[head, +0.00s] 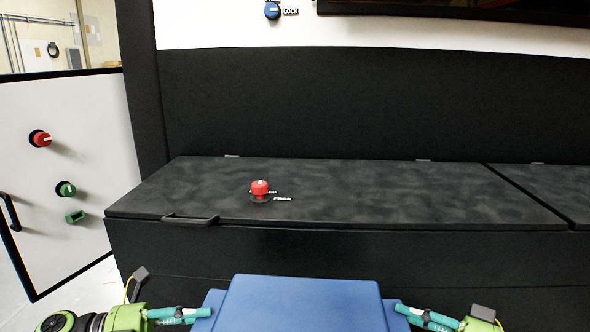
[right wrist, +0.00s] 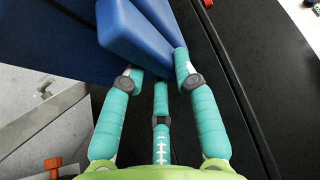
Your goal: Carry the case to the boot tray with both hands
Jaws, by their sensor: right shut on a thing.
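The blue case (head: 303,303) is at the bottom centre of the head view, cut off by the lower edge, with a blue side piece at each end. My right gripper (head: 400,309) is at its right end. In the right wrist view its teal fingers (right wrist: 158,75) are shut on a blue part of the case (right wrist: 140,35). My left gripper (head: 205,312) reaches the left end of the case; its fingers show edge-on, so their grip is unclear. I cannot make out a boot tray in either view.
A long black bench locker (head: 340,195) with a closed lid stands ahead, with a black handle (head: 190,219) and a red knob (head: 260,188) on it. A white panel (head: 80,165) with red and green knobs is at the left. Most of the lid is clear.

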